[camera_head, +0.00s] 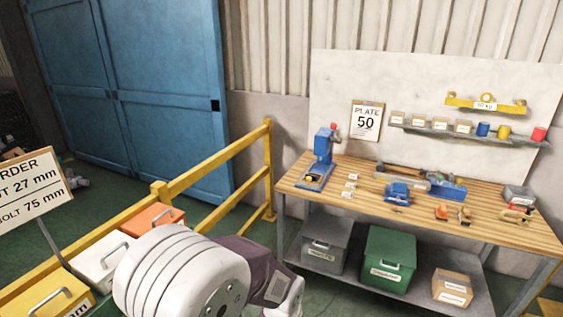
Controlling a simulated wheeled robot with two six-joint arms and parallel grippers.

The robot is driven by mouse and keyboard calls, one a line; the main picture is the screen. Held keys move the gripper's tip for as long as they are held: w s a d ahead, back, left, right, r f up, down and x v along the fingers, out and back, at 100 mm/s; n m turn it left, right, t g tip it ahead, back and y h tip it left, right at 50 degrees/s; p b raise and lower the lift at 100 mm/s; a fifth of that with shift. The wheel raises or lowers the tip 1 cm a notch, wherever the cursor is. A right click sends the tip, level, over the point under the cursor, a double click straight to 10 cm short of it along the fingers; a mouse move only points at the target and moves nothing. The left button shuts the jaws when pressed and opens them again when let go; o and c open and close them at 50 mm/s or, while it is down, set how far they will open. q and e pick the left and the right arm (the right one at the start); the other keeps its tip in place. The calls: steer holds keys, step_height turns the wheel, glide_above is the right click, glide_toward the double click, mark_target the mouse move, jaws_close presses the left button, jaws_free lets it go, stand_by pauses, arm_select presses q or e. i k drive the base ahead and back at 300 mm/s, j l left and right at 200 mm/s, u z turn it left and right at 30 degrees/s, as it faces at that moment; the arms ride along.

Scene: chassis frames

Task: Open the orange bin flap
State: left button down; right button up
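The orange bin (148,219) is in the lower left of the head view, the farthest in a row of bins. Its flap has a pale handle and looks closed. The lower right part of this bin is hidden behind a large white arm link of mine. A white bin (96,258) with a grey handle stands next to it on the near side, and a yellow bin (48,298) is nearer still at the bottom left. Neither of my grippers shows in this view.
A yellow railing (221,156) runs behind the bins. A sign (28,189) on a post stands at the left. A wooden workbench (420,210) with tools fills the right, with a green box (388,262) on its lower shelf. Green floor lies behind the railing.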

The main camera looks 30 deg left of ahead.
mark_target(157, 213)
steer(key=i+u, duration=0.3)
steer(key=u, duration=0.15)
steer(key=i+u, duration=0.4)
steer(key=i+l+u, duration=0.1)
steer(key=u, duration=0.35)
steer(key=i+l+u, duration=0.3)
steer(key=u, duration=0.15)
steer(key=i+l+u, duration=0.5)
steer(key=u, duration=0.4)
steer(key=i+l+u, duration=0.25)
steer(key=u, duration=0.25)
steer(key=i+l+u, duration=0.2)
steer(key=u, duration=0.3)
steer(key=l+u, duration=0.5)
steer(key=i+l+u, duration=0.1)
steer(key=l+u, duration=0.15)
steer(key=u, duration=0.25)
steer(key=l+u, duration=0.45)
steer(key=j, duration=0.1)
